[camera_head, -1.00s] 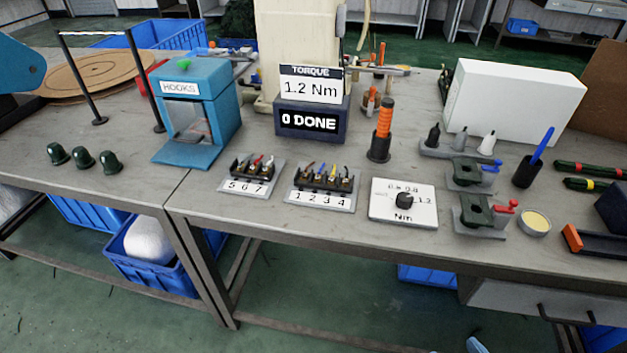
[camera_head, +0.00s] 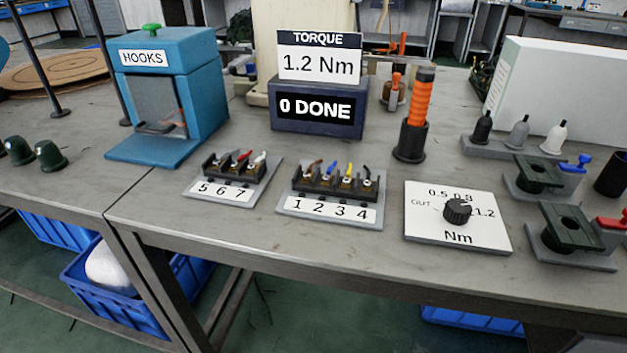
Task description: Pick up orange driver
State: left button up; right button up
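The orange driver (camera_head: 420,103) stands upright in a black round holder (camera_head: 411,141) on the grey workbench, right of the torque display. Its grip is ribbed orange with a dark grey top end. Its lower part is hidden inside the holder. Neither of my grippers shows in the head view.
The torque display (camera_head: 318,107) reads "1.2 Nm" and "0 DONE". Terminal blocks 5-6-7 (camera_head: 219,191) and 1-2-3-4 (camera_head: 328,208) and a torque dial plate (camera_head: 428,228) lie in front. A blue HOOKS box (camera_head: 205,85) stands left; dark green fixtures (camera_head: 566,225) sit right.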

aim_at(425, 78)
jog(key=l+u, duration=0.4)
jog(key=l, duration=0.15)
jog(key=l+u, duration=0.35)
jog(key=l, duration=0.2)
jog(key=k+l+u, duration=0.2)
jog(key=l+u, duration=0.2)
jog(key=l, duration=0.15)
